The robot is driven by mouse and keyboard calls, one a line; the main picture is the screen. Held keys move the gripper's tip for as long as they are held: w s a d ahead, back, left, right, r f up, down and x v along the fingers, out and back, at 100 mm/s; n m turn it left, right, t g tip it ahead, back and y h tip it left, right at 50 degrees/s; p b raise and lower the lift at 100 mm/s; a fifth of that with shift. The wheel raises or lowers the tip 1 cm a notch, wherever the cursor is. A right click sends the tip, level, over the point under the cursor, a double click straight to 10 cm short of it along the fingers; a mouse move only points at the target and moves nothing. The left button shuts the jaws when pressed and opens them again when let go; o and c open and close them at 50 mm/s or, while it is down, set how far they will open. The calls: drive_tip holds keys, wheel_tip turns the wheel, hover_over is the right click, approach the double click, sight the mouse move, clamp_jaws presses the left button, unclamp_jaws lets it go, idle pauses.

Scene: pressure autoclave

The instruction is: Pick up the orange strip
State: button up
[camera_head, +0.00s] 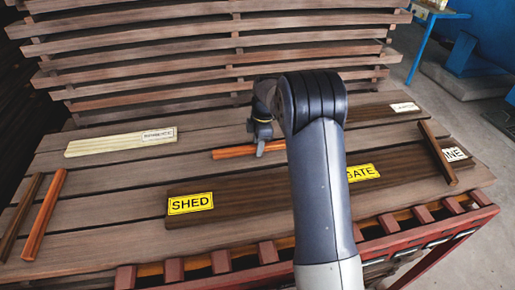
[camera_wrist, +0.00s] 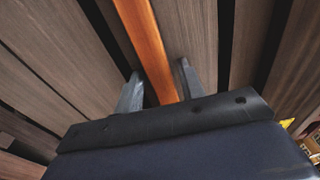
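An orange strip (camera_head: 234,153) lies on the slatted wooden boards in the middle of the head view, partly hidden behind my arm. In the wrist view the orange strip (camera_wrist: 148,45) runs from the top edge down between my two fingers. My gripper (camera_head: 259,147) is over this strip, with its fingers on either side of it. In the wrist view my gripper (camera_wrist: 157,82) is open, with gaps between the strip and both fingers. I cannot tell how far the fingertips are above the boards. A second orange strip (camera_head: 44,214) lies at the left, apart from my gripper.
A dark brown board (camera_head: 240,196) with yellow labels lies in front. A pale board (camera_head: 112,145) lies at the back left. Dark strips lie at the far left (camera_head: 21,216) and right (camera_head: 437,152). Stacked boards (camera_head: 200,60) rise behind. A red metal frame (camera_head: 400,225) edges the front.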

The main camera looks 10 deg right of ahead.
clamp_jaws()
